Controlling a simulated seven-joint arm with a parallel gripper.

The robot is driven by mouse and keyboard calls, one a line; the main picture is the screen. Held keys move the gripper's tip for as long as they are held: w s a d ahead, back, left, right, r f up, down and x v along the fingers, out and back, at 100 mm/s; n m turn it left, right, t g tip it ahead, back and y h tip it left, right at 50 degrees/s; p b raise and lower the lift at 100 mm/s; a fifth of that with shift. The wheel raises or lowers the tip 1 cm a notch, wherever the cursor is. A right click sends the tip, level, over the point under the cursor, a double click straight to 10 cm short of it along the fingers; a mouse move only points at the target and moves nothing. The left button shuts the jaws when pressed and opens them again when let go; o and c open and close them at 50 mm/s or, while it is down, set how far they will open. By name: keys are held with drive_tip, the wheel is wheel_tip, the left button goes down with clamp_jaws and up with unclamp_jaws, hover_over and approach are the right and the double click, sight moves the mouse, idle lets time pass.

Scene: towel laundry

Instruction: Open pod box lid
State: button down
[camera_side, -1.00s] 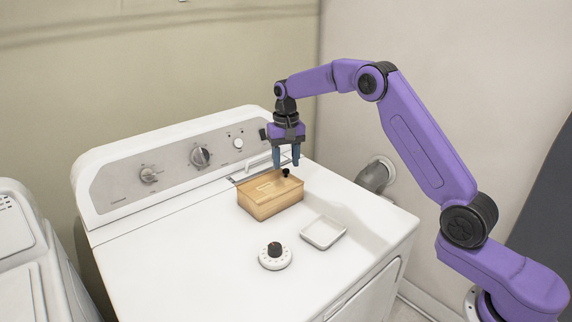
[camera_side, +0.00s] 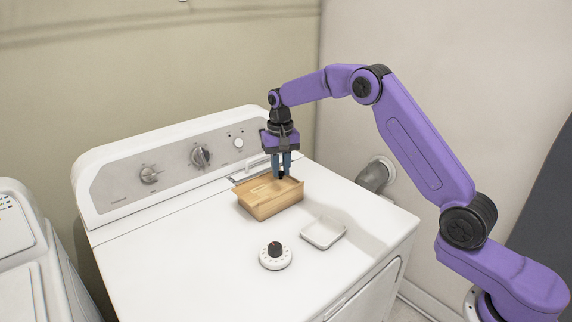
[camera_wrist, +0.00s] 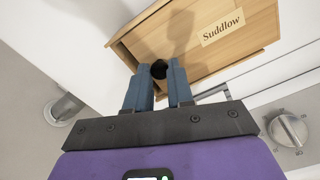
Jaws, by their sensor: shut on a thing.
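The pod box (camera_side: 268,206) is a pale wooden box on top of the white machine. Its lid (camera_side: 260,188) shows as a flat wooden top in the side view, and a "Suddlow" label (camera_wrist: 222,28) is on the wood in the wrist view. A small black knob (camera_wrist: 158,69) sits at the box's end near my gripper. My gripper (camera_side: 281,173) points down over that end, its blue fingers shut on the knob; they also show in the wrist view (camera_wrist: 158,78). The fingers partly hide the knob in the side view.
A white square dish (camera_side: 323,233) stands to the right of the box. A white dial with a black knob (camera_side: 275,256) stands in front. The control panel (camera_side: 190,160) rises behind. The machine's top at front left is clear.

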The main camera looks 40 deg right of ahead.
sight(257, 190)
drive_tip(key=a, duration=0.8)
drive_tip(key=shift+a, duration=0.3)
drive_tip(key=c, duration=1)
unclamp_jaws()
drive_tip(key=shift+r, duration=8.7)
